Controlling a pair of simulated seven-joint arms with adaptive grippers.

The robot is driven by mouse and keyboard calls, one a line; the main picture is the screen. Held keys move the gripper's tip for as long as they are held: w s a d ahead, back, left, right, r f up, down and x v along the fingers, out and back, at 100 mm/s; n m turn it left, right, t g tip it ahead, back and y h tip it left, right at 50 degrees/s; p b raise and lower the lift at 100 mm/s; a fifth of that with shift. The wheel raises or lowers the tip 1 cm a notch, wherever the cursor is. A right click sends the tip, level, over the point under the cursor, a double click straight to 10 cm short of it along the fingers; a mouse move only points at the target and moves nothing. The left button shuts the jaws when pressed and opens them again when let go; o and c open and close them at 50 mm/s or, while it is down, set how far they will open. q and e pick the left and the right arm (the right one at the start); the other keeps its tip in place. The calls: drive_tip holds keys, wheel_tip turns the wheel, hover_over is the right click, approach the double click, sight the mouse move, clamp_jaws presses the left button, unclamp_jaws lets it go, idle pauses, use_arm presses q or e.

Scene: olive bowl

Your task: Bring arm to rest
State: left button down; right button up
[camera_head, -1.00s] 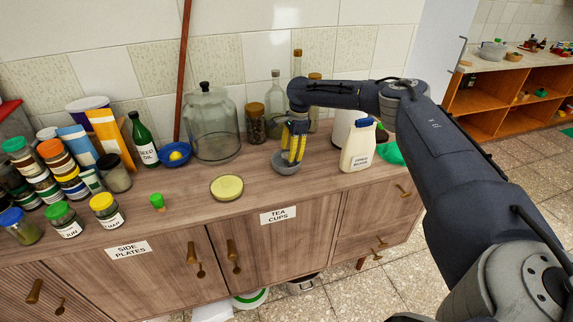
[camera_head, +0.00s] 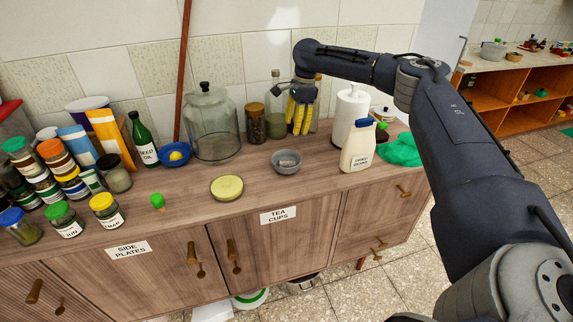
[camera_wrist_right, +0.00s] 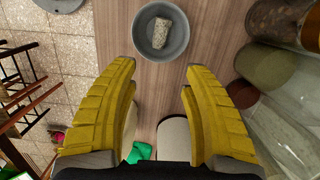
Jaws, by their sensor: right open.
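My right gripper (camera_head: 300,118) has yellow fingers. It is open and empty, raised above the counter behind and right of the grey bowl (camera_head: 287,162). The bowl stands upright on the wooden counter (camera_head: 250,175), apart from the fingers. In the right wrist view, the open fingers (camera_wrist_right: 162,110) spread at both sides, and the grey bowl (camera_wrist_right: 161,30) lies beyond the tips with a pale, speckled piece (camera_wrist_right: 162,33) inside. My right arm reaches in from the right. My left gripper is not in view.
A white bottle (camera_head: 357,148) and a paper roll (camera_head: 350,112) stand right of the bowl, with a green cloth (camera_head: 400,150) beside them. A big glass jar (camera_head: 212,125) and a dark jar (camera_head: 255,124) stand at the back. A yellow-topped round dish (camera_head: 227,188) lies left of the bowl.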

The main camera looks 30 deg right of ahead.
drive_tip(key=shift+d+r, duration=0.1)
drive_tip(key=shift+r, duration=0.3)
